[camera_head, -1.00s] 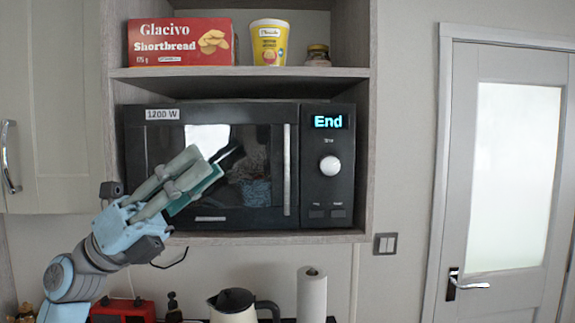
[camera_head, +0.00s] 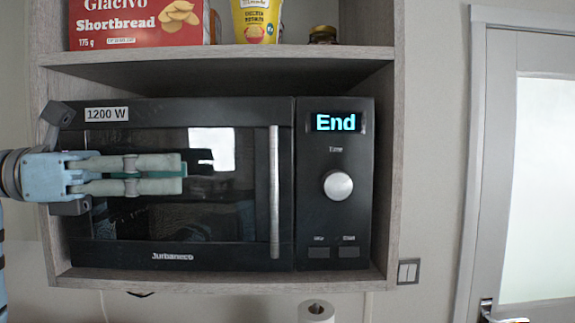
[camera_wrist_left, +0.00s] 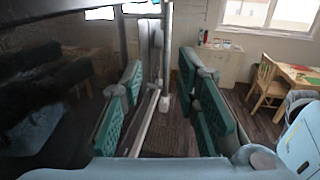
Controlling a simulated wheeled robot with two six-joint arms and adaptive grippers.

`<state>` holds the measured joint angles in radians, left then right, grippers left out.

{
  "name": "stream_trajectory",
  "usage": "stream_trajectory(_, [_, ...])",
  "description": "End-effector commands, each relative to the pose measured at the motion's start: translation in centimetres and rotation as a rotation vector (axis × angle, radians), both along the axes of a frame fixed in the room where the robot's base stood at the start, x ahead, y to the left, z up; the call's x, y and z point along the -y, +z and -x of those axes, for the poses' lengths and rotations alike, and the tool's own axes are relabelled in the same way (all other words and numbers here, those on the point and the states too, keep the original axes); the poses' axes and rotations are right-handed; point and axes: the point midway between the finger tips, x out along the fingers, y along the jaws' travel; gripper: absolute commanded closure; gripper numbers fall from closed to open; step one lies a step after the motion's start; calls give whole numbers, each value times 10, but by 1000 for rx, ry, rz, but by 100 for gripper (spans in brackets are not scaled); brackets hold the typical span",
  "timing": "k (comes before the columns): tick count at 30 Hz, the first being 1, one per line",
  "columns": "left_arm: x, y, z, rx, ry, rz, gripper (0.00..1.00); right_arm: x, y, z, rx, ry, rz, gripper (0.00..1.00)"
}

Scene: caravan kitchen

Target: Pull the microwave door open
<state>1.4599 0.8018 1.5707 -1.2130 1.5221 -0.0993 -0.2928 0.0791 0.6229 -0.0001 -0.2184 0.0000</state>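The black microwave (camera_head: 335,235) sits in a wooden shelf niche. Its door looks shut, and its display reads "End". A vertical silver handle (camera_head: 275,190) runs along the door's right edge; a vertical silver bar that looks like it shows in the left wrist view (camera_wrist_left: 167,45). My left gripper (camera_head: 183,173) comes in from the left in front of the door glass, its fingers pointing right, with a gap between the tips and the handle. The left wrist view shows the two fingers spread and empty, with the bar ahead between them. My right gripper is in neither view.
The shelf above (camera_head: 200,57) holds a red shortbread box (camera_head: 135,22), a yellow tub (camera_head: 256,22) and a small jar (camera_head: 322,35). A paper roll (camera_head: 316,312) stands below. A grey-framed door (camera_head: 500,180) is at right. The left wrist view shows a wooden chair (camera_wrist_left: 265,88).

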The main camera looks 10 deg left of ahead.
Motion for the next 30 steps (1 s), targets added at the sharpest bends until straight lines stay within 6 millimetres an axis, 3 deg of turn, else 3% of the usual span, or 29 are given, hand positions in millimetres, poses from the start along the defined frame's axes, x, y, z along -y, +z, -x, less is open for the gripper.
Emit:
stream_trajectory(5, [12, 1, -5, 1, -1, -4, 71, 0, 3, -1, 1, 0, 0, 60])
stream_trajectory(13, [78, 3, -36, 0, -4, -1, 71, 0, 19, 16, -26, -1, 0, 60])
stream_trajectory(18, [112, 3, -52, 0, -3, -1, 71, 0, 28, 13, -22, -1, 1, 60])
stream_trajectory(24, [129, 1, -61, 0, 0, -1, 71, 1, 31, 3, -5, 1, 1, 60])
stream_trajectory(30, [130, 0, -62, 0, 1, -1, 71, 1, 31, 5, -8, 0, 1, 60])
